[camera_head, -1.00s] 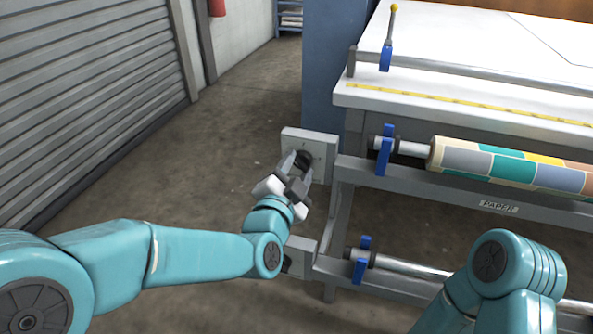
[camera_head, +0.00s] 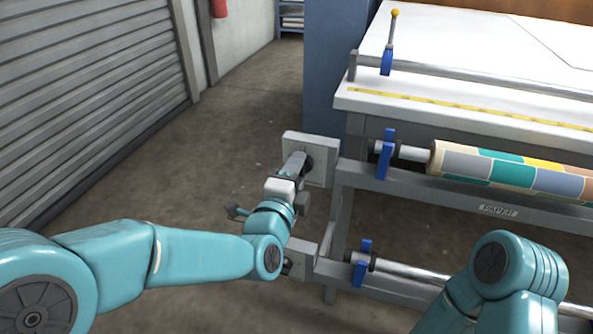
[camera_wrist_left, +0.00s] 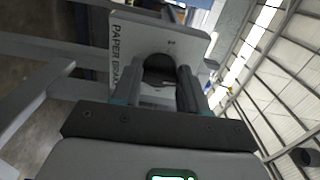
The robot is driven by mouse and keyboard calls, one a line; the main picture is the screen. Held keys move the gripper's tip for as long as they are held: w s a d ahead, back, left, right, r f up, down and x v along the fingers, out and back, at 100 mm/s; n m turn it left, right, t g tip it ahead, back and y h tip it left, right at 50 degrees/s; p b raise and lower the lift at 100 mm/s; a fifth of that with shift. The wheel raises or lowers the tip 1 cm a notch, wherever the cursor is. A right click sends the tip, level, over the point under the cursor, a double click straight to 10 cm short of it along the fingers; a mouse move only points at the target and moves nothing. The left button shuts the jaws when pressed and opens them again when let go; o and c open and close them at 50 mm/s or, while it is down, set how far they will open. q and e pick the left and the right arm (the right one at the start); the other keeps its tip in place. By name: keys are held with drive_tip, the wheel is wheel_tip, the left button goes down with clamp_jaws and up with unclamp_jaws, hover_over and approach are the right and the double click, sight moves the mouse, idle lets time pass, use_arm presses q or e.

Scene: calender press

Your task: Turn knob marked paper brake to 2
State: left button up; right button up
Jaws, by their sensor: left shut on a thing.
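The knob marked paper brake is a dark round knob (camera_wrist_left: 159,66) on a light grey plate (camera_head: 324,147) at the left end of the paper roll's rail. The plate's "PAPER BRAKE" lettering shows in the left wrist view (camera_wrist_left: 116,50). My left gripper (camera_head: 297,163) is at the knob, its fingers on either side of it and shut on it. The wrist view shows both fingers (camera_wrist_left: 160,88) reaching to the knob. The gripper hides much of the knob in the head view, and I cannot read its setting. My right gripper is out of view.
A second grey plate (camera_head: 303,259) sits lower, partly behind my left arm. The patterned paper roll (camera_head: 510,171) lies in blue brackets (camera_head: 385,154) on the right, above a "PAPER" label (camera_head: 498,210). A white table (camera_head: 460,95) stands behind. The floor to the left is open.

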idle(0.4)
use_arm(q)
drive_tip(key=o, duration=1.1)
drive_tip(key=shift+s, duration=0.1)
drive_tip(key=b+v, duration=0.6)
drive_tip(key=v, duration=1)
drive_tip(key=shift+s, duration=0.1)
